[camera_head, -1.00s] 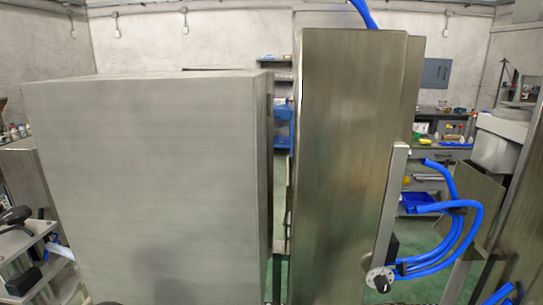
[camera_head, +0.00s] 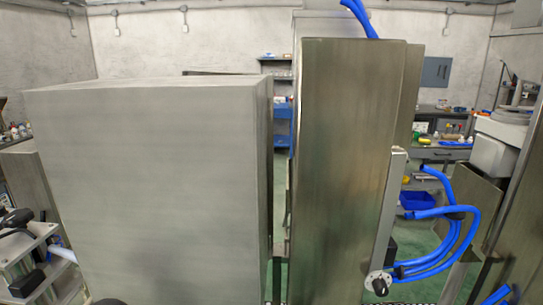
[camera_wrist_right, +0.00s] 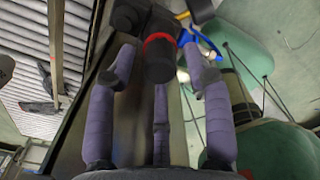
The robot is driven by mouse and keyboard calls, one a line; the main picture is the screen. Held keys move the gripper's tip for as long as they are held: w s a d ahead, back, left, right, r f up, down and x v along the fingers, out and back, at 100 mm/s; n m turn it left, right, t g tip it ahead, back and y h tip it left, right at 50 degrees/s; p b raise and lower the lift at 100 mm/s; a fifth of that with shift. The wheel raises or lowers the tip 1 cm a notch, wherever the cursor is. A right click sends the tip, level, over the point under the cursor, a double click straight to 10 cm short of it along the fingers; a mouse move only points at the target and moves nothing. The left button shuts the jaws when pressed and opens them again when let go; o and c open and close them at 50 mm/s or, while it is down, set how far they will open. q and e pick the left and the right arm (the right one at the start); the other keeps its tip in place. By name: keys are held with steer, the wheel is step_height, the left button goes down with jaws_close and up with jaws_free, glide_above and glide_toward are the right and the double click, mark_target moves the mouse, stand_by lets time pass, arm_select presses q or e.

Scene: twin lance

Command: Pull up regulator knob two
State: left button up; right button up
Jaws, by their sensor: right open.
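A black cylindrical knob with a red ring (camera_wrist_right: 159,55) shows at the top middle of the right wrist view. I cannot tell whether it is regulator knob two. My right gripper (camera_wrist_right: 158,70) has its purple-grey fingers spread open. Two fingertips are to the left and right of the knob in the picture, and a third finger is below it. I see no clear grip on it, and cannot tell whether any finger touches it. In the head view a small black knob (camera_head: 378,285) sits on a pale disc at the lower right. I see neither gripper clearly there.
A large grey metal box (camera_head: 150,190) fills the left of the head view. A tall metal cabinet (camera_head: 345,170) stands right of it, with a narrow gap between. Blue hoses (camera_head: 466,225) loop beside the cabinet. A slatted metal surface (camera_wrist_right: 25,70) is left in the wrist view.

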steer(key=shift+r+p, duration=2.5)
steer(key=shift+r, duration=0.4)
arm_select(q)
step_height(320, 180, up, 5)
steer(key=shift+r, duration=0.2)
steer(key=shift+s, duration=0.1)
arm_select(e)
steer(key=shift+f, duration=0.1)
